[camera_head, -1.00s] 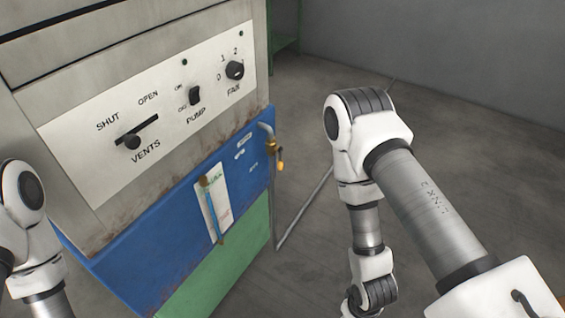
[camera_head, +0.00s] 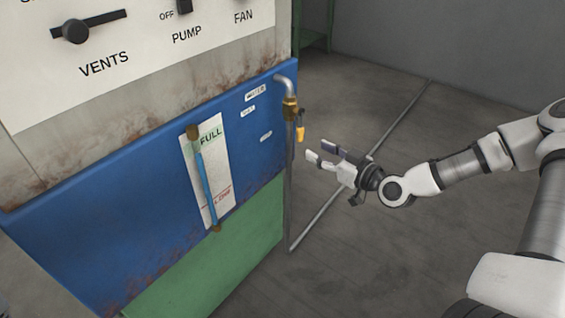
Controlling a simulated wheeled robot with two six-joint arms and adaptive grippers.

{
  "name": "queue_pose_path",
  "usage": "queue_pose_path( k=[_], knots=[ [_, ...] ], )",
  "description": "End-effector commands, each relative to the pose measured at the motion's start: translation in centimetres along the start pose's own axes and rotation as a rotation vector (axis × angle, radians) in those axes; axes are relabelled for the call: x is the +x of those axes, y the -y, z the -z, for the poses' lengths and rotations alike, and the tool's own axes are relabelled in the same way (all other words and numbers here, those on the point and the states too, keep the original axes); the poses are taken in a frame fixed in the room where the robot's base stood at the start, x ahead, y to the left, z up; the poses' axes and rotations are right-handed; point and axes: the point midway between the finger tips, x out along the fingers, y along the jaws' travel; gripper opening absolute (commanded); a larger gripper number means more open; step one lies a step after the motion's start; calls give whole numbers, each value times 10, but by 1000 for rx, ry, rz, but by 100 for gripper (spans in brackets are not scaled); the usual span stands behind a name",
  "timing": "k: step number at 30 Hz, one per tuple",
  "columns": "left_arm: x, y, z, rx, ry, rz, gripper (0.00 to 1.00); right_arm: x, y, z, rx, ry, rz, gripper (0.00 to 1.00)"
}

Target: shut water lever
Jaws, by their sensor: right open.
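The water lever (camera_head: 299,134) is a small yellow-orange handle on a brass valve (camera_head: 290,106). The valve sits on a grey pipe at the right edge of the blue panel, below a small label. The lever hangs down beside the pipe. My right gripper (camera_head: 318,151) is open and empty, just right of and slightly below the lever, with its fingers pointing left toward the pipe. A gap shows between fingers and lever. My left gripper is not in view.
The cabinet's blue panel (camera_head: 110,215) carries a sight gauge (camera_head: 204,180) marked FULL. Above it is a white panel with the VENTS lever (camera_head: 85,27) and the PUMP and FAN controls. A thin pipe (camera_head: 350,180) runs along the floor. The floor at right is clear.

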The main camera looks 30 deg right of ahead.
Motion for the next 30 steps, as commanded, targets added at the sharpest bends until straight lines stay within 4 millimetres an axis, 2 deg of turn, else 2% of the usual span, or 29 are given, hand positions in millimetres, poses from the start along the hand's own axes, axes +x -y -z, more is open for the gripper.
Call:
queue_pose_path(
  k=[1, 2, 6, 11, 15, 21, 25, 30],
  knots=[
    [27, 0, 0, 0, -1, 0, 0, 1, -8, -11, 30, -53, -26, 45],
    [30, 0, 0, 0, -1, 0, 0, 1, -10, -7, 39, -72, -34, 45],
    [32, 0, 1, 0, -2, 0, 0, 4, -13, 7, 38, -104, -39, 45],
    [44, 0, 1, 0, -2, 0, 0, 15, -14, 5, 33, -98, -38, 45],
    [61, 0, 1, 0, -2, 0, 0, 35, -13, 6, 30, -97, -36, 45],
    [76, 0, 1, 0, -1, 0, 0, 65, -15, 11, 33, -97, -38, 45],
    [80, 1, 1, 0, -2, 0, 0, 77, -15, 14, 37, -97, -38, 45],
    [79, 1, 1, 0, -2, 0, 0, 79, -16, 16, 40, -98, -38, 45]
  ],
)
